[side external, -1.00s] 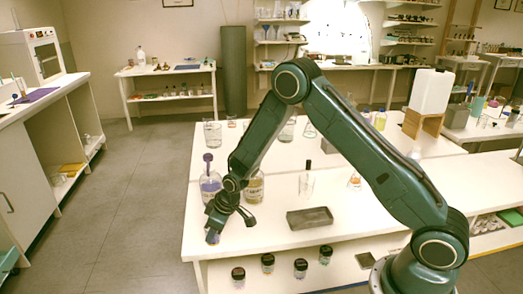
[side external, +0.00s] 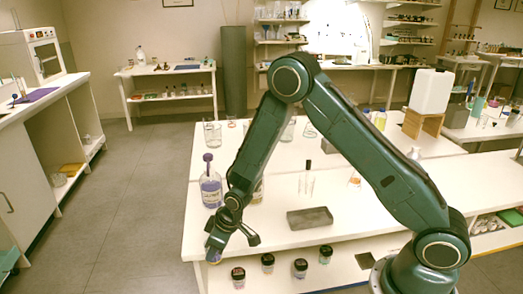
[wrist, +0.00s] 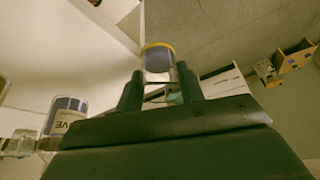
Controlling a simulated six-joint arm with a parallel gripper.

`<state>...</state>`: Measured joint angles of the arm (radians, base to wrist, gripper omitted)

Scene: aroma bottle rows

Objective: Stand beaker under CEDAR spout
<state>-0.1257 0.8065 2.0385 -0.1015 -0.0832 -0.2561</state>
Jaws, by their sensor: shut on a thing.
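My gripper (side external: 215,250) is at the near left corner of the white table in the side view. In the wrist view, my gripper (wrist: 160,88) is shut on a small clear beaker (wrist: 158,61) with a yellow rim and a blue-purple patch. The beaker is mostly hidden in the side view. A clear bottle (side external: 210,188) with a purple label and purple stopper stands behind my gripper. A bottle (wrist: 66,117) at lower left in the wrist view has a purple label ending in "VE". Another bottle is mostly hidden behind my arm. I cannot read CEDAR or make out its spout.
A dark shallow tray (side external: 310,218) lies on the white table (side external: 280,195) right of my gripper. A slim glass vessel with a black top (side external: 307,178) stands behind it. Several dark-lidded jars (side external: 300,268) sit on the lower shelf. Glassware (side external: 212,134) stands farther back.

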